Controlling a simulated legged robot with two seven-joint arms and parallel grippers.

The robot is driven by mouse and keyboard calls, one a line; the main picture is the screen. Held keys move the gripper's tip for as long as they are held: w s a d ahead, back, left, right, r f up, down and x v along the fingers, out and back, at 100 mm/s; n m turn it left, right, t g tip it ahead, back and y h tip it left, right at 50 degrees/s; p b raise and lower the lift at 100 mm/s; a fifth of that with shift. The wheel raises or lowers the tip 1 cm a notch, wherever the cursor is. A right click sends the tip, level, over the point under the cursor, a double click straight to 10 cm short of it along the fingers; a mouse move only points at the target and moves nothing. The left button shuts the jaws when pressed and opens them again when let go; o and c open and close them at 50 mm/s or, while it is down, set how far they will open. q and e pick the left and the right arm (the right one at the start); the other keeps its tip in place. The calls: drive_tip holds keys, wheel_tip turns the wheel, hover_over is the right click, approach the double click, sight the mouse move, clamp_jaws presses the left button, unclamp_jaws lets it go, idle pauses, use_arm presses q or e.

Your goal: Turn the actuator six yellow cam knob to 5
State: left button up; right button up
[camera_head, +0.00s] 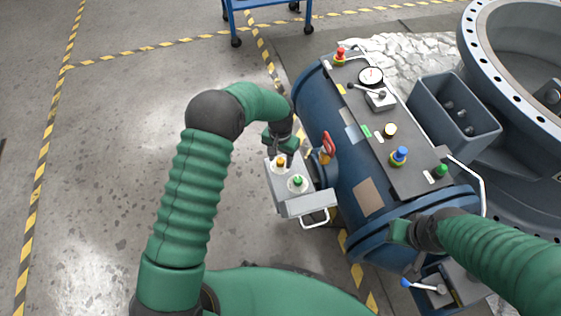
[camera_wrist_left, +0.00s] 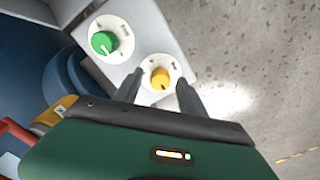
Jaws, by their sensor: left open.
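The yellow cam knob (camera_head: 280,161) sits on a round white dial on top of a grey box (camera_head: 290,205) at the side of the blue cylinder. It also shows in the left wrist view (camera_wrist_left: 160,78), where the dial marks are too small to read. My left gripper (camera_head: 281,150) is open above the yellow knob. In the left wrist view its two dark fingers (camera_wrist_left: 158,84) lie on either side of the knob; I cannot tell whether they touch it. My right gripper (camera_head: 398,233) is by the near end of the cylinder, its fingers unclear.
A green knob (camera_head: 298,183) on its own white dial is close beside the yellow one. An orange-red handle (camera_head: 327,148) stands on the cylinder (camera_head: 335,170) just right of the box. A grey bin (camera_head: 452,115) is at the right. The floor to the left is clear.

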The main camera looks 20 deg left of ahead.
use_arm(q)
drive_tip(key=shift+f, duration=0.15)
drive_tip(key=shift+c, duration=0.9)
clamp_jaws()
